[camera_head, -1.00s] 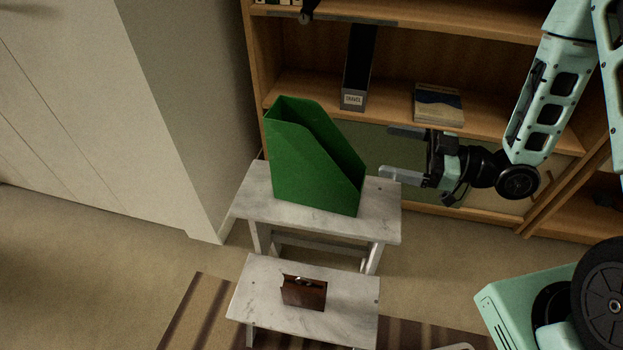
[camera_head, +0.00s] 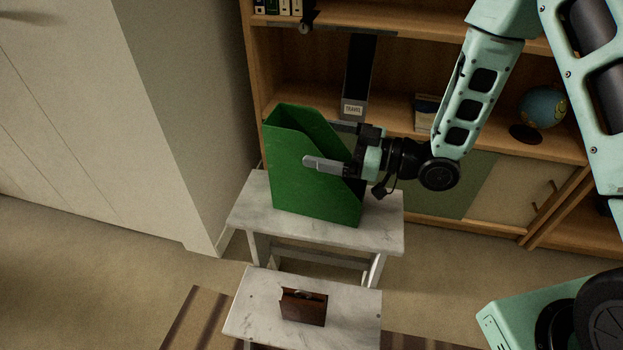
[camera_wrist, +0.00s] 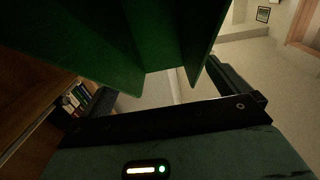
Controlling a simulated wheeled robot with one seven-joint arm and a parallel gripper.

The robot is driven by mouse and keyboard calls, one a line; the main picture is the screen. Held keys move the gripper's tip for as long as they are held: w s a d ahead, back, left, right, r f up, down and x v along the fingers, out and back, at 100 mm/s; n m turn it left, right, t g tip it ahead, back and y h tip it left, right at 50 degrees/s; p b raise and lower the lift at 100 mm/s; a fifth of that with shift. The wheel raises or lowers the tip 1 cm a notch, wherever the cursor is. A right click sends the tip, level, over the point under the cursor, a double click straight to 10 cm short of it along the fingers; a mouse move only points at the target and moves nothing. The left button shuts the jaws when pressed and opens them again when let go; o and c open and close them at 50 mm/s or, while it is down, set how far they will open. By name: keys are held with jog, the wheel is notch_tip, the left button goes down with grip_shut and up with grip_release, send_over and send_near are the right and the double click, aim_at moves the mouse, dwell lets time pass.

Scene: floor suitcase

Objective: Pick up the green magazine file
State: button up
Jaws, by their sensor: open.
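The green magazine file (camera_head: 305,175) stands upright on the upper step of a white marbled step stool (camera_head: 250,205), its slanted open side facing right. My gripper (camera_head: 325,146) reaches in from the right at the slanted edge. Its fingers are apart, one on the near side of the file and one on the far side, partly hidden behind it. In the wrist view the file (camera_wrist: 100,40) fills the top of the picture, with its walls extending between the fingers. I cannot tell whether either finger touches it.
A small brown object (camera_head: 303,307) lies on the lower step. A wooden bookcase (camera_head: 410,75) stands close behind, holding a dark binder (camera_head: 355,85) and a globe (camera_head: 541,107). A pale cabinet (camera_head: 170,90) stands at the left.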

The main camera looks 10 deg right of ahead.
aim_at(312, 139)
jog(key=x, duration=0.3)
jog(key=shift+w, duration=0.15)
jog(key=shift+c, duration=0.3)
jog(key=c, duration=1.4)
